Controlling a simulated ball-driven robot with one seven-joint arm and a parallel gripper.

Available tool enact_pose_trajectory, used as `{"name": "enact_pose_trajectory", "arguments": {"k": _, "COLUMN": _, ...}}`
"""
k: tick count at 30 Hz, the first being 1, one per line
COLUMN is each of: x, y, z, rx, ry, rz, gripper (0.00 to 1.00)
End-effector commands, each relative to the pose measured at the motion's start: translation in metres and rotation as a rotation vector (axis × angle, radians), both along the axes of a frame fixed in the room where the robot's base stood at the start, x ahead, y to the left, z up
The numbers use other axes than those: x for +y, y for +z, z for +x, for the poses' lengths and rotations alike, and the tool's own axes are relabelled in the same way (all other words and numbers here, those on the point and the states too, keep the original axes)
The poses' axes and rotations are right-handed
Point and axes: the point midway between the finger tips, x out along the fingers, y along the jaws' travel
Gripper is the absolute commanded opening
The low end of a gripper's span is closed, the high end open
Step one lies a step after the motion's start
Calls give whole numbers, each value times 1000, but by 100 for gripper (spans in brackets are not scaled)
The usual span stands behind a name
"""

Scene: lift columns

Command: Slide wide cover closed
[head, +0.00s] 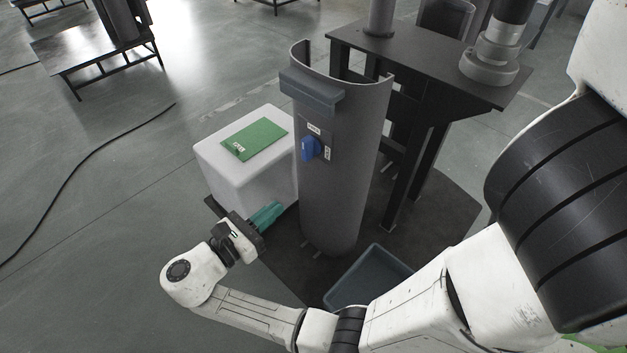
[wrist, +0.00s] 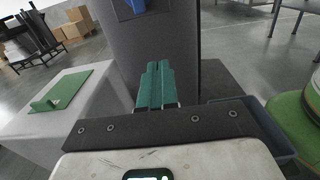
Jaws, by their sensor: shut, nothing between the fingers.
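The wide cover (head: 345,190) is a tall grey curved shell standing upright, with a ledge-like handle (head: 311,92) across its upper front. A blue knob (head: 310,149) sits below the handle beside small white labels that I cannot read. In the wrist view the cover (wrist: 215,45) rises straight ahead, with the blue knob (wrist: 135,5) cut off at the top edge. My gripper (head: 277,209) has teal fingers pressed together and empty. It is low, left of the cover's lower part and well below the handle. Its fingers also show in the wrist view (wrist: 157,66), pointing towards the cover.
A white box (head: 245,160) with a green plate (head: 257,138) on top stands left of the cover. A blue-grey tray (head: 369,278) lies on the dark base at the cover's foot. A black table (head: 420,62) stands behind. Open floor lies to the left.

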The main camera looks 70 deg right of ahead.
Motion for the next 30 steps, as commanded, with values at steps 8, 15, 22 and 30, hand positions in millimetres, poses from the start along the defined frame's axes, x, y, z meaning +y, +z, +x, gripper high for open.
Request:
{"name": "enact_pose_trajectory", "arguments": {"k": 8, "x": -11, "y": -1, "z": -6, "rx": 0, "ry": -3, "rz": 1, "gripper": 0}}
{"name": "enact_pose_trajectory", "arguments": {"k": 15, "x": -20, "y": -2, "z": -12, "rx": 2, "ry": -3, "rz": 3, "gripper": 0}}
{"name": "enact_pose_trajectory", "arguments": {"k": 22, "x": -32, "y": -2, "z": -18, "rx": 2, "ry": -4, "rz": 3, "gripper": 0}}
{"name": "enact_pose_trajectory", "arguments": {"k": 30, "x": -68, "y": -4, "z": -37, "rx": 3, "ry": -4, "rz": 6, "gripper": 0}}
